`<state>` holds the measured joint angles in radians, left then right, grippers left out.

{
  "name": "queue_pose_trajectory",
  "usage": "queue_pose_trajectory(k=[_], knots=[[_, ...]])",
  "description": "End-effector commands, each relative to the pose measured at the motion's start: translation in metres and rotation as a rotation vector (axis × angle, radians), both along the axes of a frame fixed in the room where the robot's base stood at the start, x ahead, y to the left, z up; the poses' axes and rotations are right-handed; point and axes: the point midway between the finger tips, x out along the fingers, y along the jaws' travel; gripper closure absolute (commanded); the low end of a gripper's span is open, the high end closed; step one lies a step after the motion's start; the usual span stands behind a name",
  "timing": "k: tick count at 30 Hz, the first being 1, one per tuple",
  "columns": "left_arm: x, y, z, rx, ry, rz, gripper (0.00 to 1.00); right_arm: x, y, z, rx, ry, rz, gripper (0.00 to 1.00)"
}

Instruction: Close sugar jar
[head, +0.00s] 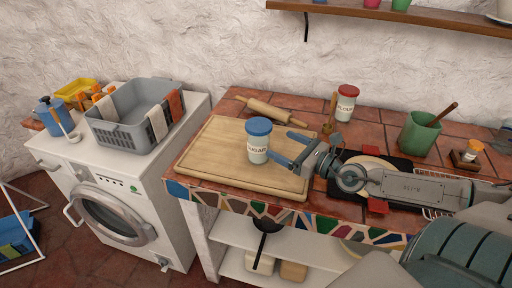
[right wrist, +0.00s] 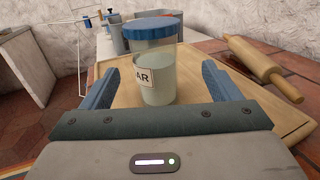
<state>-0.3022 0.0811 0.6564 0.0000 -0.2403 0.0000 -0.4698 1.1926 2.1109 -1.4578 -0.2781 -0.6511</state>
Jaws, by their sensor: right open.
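The sugar jar (head: 257,155) is a pale jar with a "SUGAR" label, standing upright on the wooden cutting board (head: 221,158). Its blue lid (head: 258,126) is at the top of the jar; I cannot tell whether it is fully shut. My right gripper (head: 278,145) is open and comes from the right, with its blue fingertips close to the jar. In the right wrist view the jar (right wrist: 158,88) and its lid (right wrist: 152,28) show ahead, between the two open fingers (right wrist: 158,70). My left gripper is not in view.
A rolling pin (head: 270,109) lies behind the board. A red-lidded flour jar (head: 345,105) and a green pot (head: 419,133) stand farther right on the tiled counter. A grey basket (head: 135,112) sits on the washing machine at left. The board left of the jar is clear.

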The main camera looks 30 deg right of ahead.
Motion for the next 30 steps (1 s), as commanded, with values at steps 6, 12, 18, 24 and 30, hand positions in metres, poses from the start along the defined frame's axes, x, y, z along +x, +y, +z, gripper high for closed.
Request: queue_pose_trajectory(k=[6, 12, 18, 24, 30], knots=[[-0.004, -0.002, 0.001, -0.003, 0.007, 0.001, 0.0, 0.0, 0.0, 0.001, 0.001, -0.001, -0.001, 0.17], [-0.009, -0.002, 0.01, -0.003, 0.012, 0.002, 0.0, 0.007, -0.001, 0.004, 0.002, -0.003, -0.01, 0.17], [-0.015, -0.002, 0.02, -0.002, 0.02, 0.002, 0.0, 0.017, 0.003, 0.004, 0.002, -0.003, -0.011, 0.17], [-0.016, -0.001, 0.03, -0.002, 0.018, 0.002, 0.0, 0.029, 0.011, 0.004, 0.006, -0.003, -0.003, 0.17], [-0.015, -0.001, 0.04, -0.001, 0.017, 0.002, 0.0, 0.045, 0.016, 0.003, 0.003, -0.003, -0.003, 0.17]])
